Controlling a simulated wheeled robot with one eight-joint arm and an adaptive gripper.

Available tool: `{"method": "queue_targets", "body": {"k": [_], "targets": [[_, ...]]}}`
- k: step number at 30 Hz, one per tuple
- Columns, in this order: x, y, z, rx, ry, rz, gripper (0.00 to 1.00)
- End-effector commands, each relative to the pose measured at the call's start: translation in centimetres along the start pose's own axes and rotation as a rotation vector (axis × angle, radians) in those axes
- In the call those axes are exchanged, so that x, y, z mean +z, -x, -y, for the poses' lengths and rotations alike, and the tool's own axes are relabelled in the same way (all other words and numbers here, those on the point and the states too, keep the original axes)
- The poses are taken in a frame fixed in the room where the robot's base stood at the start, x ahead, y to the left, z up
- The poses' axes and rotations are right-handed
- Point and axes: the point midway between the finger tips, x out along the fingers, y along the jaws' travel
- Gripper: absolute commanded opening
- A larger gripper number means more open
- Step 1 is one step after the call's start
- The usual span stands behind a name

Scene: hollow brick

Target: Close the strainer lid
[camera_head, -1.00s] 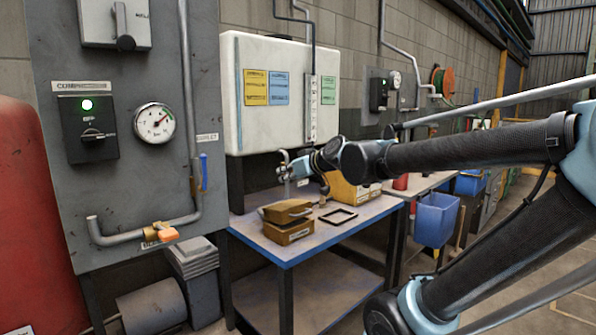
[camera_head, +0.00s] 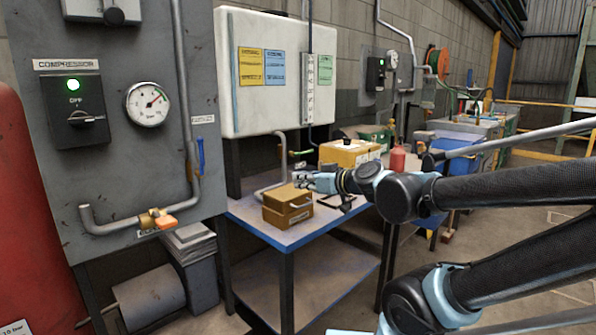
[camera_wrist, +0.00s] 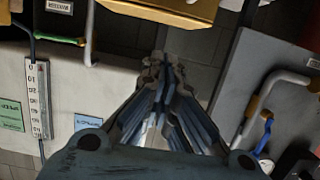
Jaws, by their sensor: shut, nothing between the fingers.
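The strainer is a small tan box (camera_head: 287,217) on the near left part of the blue-edged table. Its lid (camera_head: 284,194) has a pale handle at the front and lies about level on the box; I cannot tell whether it is fully seated. My gripper (camera_head: 299,178) is shut and empty, just above and behind the right side of the lid. I cannot tell whether it touches the lid. In the wrist view the shut fingers (camera_wrist: 163,68) point up the picture, towards a tan surface at the top edge that looks like the strainer.
A dark frame (camera_head: 341,202) lies right of the strainer. A yellow box (camera_head: 352,152) and a red bottle (camera_head: 397,159) stand farther back. The white tank (camera_head: 262,110) hangs behind the table. The grey compressor panel (camera_head: 85,180) stands at left. The table's front right is bare.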

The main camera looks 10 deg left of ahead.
Motion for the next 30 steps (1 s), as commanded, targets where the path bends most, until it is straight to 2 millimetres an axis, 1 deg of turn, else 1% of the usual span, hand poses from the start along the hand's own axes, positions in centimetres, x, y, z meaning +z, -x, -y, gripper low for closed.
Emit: {"method": "queue_targets", "body": {"k": [1, 6, 12, 21, 30], "targets": [[0.9, 0.4, -0.1, 0.002, -0.001, 0.000, 0.00], [3.5, 1.1, 0.0, 0.001, -0.002, 0.000, 0.00], [5.5, 1.4, 0.0, 0.000, -0.001, 0.000, 0.00], [7.4, 1.5, 0.0, 0.000, -0.001, 0.000, 0.00], [8.1, 1.5, 0.0, -0.001, 0.000, 0.000, 0.00]]}}
